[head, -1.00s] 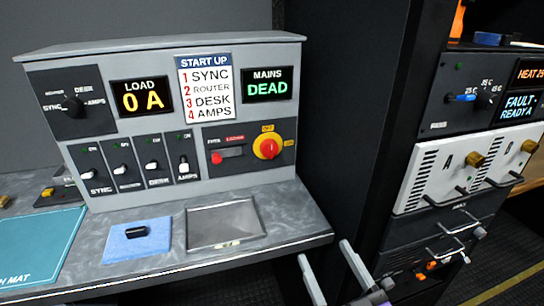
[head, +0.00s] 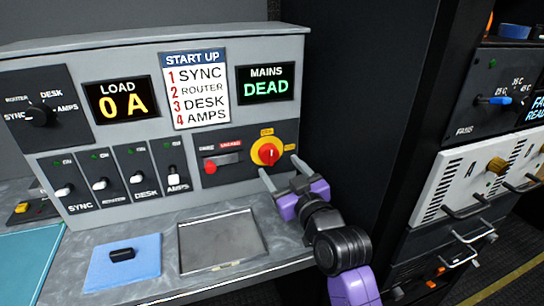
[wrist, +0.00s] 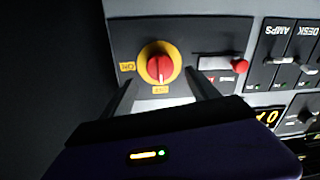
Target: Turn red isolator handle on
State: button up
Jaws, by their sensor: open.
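The red isolator handle (head: 268,153) sits on a round yellow plate at the lower right of the grey console's face. It stands upright in line with the OFF label above it; the ON label is to its right. In the wrist view the red handle (wrist: 160,67) appears turned over, with OFF below and ON at left. My gripper (head: 281,167) is open and empty, just in front of and slightly below the handle. In the wrist view my gripper's fingers (wrist: 162,78) lie either side of the yellow plate; I cannot tell if they touch anything.
The MAINS display (head: 266,84) reads DEAD and the LOAD display (head: 122,98) reads 0 A. A small red fuse knob (head: 211,167) is left of the handle. A metal tray (head: 217,266) and blue pad (head: 98,280) lie on the bench. A dark rack (head: 335,100) stands right.

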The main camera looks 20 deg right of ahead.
aim_at(272, 158)
jog(key=w, duration=0.6)
jog(key=shift+a, duration=0.2)
jog(key=c, duration=1.4)
jog(key=shift+o, duration=0.2)
